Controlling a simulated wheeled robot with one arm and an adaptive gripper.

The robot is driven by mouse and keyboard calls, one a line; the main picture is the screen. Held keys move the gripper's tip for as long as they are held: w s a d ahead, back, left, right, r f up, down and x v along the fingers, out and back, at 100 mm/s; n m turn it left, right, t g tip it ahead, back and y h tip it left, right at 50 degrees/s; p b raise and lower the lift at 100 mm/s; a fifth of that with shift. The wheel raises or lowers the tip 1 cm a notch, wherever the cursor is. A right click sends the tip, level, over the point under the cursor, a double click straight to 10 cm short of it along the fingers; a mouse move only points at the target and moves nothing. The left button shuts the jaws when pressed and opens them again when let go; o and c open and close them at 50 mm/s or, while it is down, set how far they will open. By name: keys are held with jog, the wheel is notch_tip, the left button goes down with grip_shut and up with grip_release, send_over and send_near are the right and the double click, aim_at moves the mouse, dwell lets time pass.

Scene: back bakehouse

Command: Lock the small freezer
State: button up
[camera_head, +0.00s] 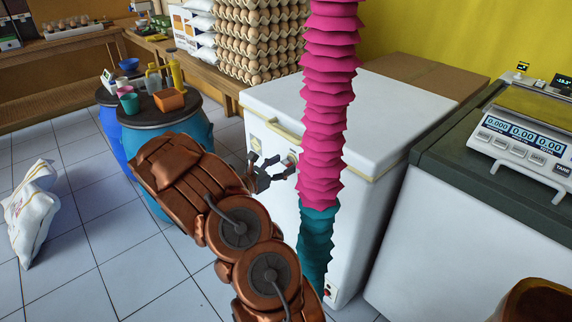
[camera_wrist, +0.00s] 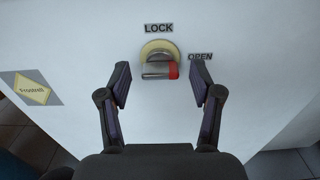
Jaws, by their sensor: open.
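The small freezer (camera_head: 385,115) is a white chest with its lid down. Its front also shows in the wrist view (camera_wrist: 85,45). The lock knob (camera_wrist: 159,62) has a round cream base and a short metal bar with a red end. The bar lies level, red end to the right, on the side of the OPEN label (camera_wrist: 200,57). The LOCK label (camera_wrist: 158,28) is above the knob. My gripper (camera_head: 270,174) is at the freezer's front. In the wrist view my gripper (camera_wrist: 164,88) is open and empty, its fingers either side of and below the knob, not visibly touching it.
A magenta and teal ribbed column (camera_head: 328,110) crosses in front of the freezer. Blue barrels (camera_head: 185,130) with cups and bottles stand left of my arm. A counter with a scale (camera_head: 520,130) is at the right. A white sack (camera_head: 32,210) lies on the tiled floor.

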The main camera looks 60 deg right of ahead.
jog(key=shift+x, duration=0.9)
jog(key=c, duration=1.2)
jog(key=shift+o, duration=0.2)
